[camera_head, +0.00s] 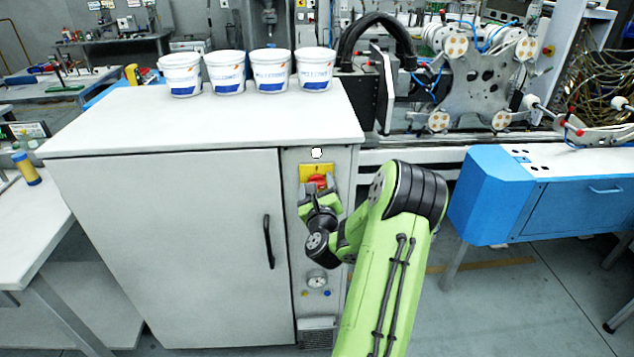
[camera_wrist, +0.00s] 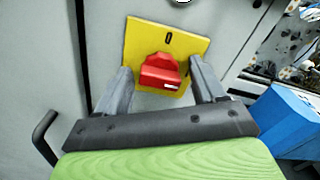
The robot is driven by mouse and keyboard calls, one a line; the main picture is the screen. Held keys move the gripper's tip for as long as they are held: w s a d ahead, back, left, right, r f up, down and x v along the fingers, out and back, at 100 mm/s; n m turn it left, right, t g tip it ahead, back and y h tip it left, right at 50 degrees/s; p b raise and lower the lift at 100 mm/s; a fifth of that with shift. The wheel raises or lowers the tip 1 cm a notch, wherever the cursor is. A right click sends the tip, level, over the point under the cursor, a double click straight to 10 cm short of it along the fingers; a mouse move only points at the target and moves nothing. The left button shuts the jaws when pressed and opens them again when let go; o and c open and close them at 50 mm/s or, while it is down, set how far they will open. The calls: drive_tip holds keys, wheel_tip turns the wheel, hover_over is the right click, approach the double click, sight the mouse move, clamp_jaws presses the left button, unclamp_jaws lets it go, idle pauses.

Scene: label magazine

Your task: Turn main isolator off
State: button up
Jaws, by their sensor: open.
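The main isolator is a red knob (camera_wrist: 160,74) on a yellow plate (camera_wrist: 188,45), set in the narrow panel right of the cabinet door. In the wrist view a "0" mark shows on the plate above the knob. The red knob also shows in the head view (camera_head: 317,180), partly covered by my gripper. My gripper (camera_wrist: 160,82) is open, with one finger on each side of the knob. Gaps seem to show between the fingers and the knob; I cannot tell if either touches. In the head view my gripper (camera_head: 318,190) is in front of the panel.
The white cabinet (camera_head: 165,240) has a black door handle (camera_head: 268,242) left of the panel. A round gauge (camera_head: 316,279) sits below my gripper. Several white tubs (camera_head: 270,70) stand on the cabinet top. A blue unit (camera_head: 540,195) stands to the right.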

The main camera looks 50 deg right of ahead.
drive_tip(key=c, duration=1)
drive_tip(key=shift+n, duration=0.3)
drive_tip(key=n, duration=0.4)
drive_tip(key=n+b, duration=0.2)
drive_tip(key=n, duration=0.7)
drive_tip(key=shift+f, duration=0.1)
drive_tip(key=shift+n+b, duration=1.05)
drive_tip(key=shift+n, duration=1.05)
